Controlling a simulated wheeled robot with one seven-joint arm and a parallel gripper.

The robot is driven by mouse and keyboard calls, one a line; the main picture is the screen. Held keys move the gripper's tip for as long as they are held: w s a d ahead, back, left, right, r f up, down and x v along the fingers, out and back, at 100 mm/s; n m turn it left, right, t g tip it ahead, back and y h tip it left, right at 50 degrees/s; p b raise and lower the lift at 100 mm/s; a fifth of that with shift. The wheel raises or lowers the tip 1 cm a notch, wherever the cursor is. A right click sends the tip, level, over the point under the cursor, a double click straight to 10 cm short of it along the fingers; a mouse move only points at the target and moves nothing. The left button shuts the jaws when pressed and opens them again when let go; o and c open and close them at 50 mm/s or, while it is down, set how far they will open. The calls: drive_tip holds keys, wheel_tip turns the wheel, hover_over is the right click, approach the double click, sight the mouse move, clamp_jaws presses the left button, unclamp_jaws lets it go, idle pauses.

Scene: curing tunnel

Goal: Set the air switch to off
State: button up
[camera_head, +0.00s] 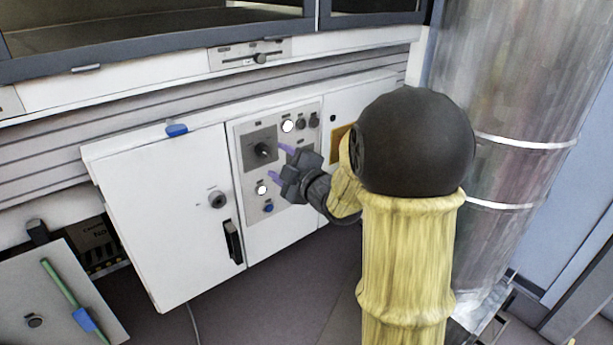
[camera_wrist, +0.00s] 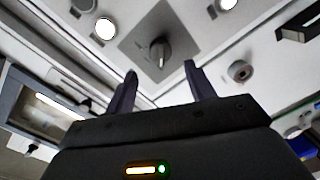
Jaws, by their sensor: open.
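A dark rotary knob (camera_head: 263,150) on a square grey plate sits on the white control panel; I take it to be the air switch, though the labels are too small to read. In the wrist view the knob (camera_wrist: 160,52) shows a pale pointer mark and lies just beyond the gap between my fingertips. My gripper (camera_head: 281,162) is open and empty, with its purple-grey fingers pointing at the panel, right of and below the knob in the head view. In the wrist view my gripper (camera_wrist: 160,72) has both fingers apart, and neither visibly touches the knob.
Close by are an upper white lamp (camera_head: 288,125), a lower white lamp (camera_head: 262,189), a blue button (camera_head: 269,208) and small dark knobs (camera_head: 301,121). Left is a cabinet door (camera_head: 165,215) with a black handle (camera_head: 234,242). A metal duct (camera_head: 520,120) stands right.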

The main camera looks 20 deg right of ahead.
drive_tip(key=v, duration=1.1)
drive_tip(key=shift+s+b, duration=0.35)
drive_tip(key=shift+b, duration=0.05)
drive_tip(key=shift+r, duration=0.1)
